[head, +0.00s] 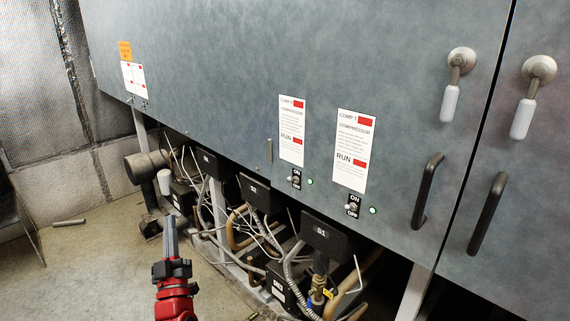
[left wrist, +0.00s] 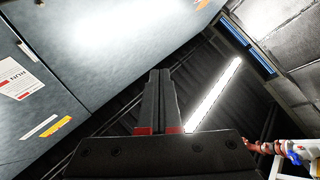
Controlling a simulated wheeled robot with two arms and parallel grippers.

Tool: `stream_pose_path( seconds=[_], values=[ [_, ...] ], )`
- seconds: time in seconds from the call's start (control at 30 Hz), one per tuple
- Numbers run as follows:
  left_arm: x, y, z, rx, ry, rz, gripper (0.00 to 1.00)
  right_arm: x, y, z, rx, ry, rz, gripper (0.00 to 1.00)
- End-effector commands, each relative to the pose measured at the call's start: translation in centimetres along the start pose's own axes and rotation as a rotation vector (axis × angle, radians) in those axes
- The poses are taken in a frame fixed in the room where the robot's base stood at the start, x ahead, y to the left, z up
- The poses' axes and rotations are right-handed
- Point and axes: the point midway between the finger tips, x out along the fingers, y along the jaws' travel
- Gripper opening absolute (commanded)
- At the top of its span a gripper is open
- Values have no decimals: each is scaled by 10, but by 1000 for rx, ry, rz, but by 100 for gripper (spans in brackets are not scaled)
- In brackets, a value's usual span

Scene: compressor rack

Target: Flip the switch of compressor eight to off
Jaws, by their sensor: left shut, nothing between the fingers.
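Two small toggle switches sit low on the grey cabinet front in the head view. The left switch (head: 296,180) is under a white COMP label (head: 291,132), the right switch (head: 353,207) under another (head: 356,150). Each has ON above and OFF below. Lever positions are also too small to tell. My left gripper (head: 169,222) is shut and empty, well left of and below the switches. My right gripper is not in view.
Black compressor boxes (head: 325,239), pipes and loose wires crowd the space below the cabinet (head: 220,70). Black handles (head: 427,190) (head: 487,214) and lever latches (head: 457,80) (head: 531,95) stick out at the right. The floor (head: 90,270) at left is mostly clear.

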Motion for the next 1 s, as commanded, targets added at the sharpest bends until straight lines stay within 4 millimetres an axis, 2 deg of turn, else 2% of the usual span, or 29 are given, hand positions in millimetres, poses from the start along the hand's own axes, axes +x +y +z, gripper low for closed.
stream_pose_path(
  seconds=[0.03,0.2,0.3,0.4,0.57,0.7,0.83,1.0],
  values=[
    [19,10,-7,-27,-41,16,0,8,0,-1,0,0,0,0],
    [61,54,-9,-110,-236,121,0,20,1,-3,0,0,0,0],
    [76,89,-16,-134,-349,213,0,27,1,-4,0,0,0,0],
    [82,127,-26,-133,-461,323,0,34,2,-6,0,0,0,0],
    [72,185,-46,-76,-636,518,0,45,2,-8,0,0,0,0],
    [48,220,-61,26,-770,673,0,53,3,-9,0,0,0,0],
    [26,235,-69,119,-864,771,0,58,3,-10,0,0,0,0],
    [10,241,-74,195,-925,833,0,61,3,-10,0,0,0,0]
  ],
)
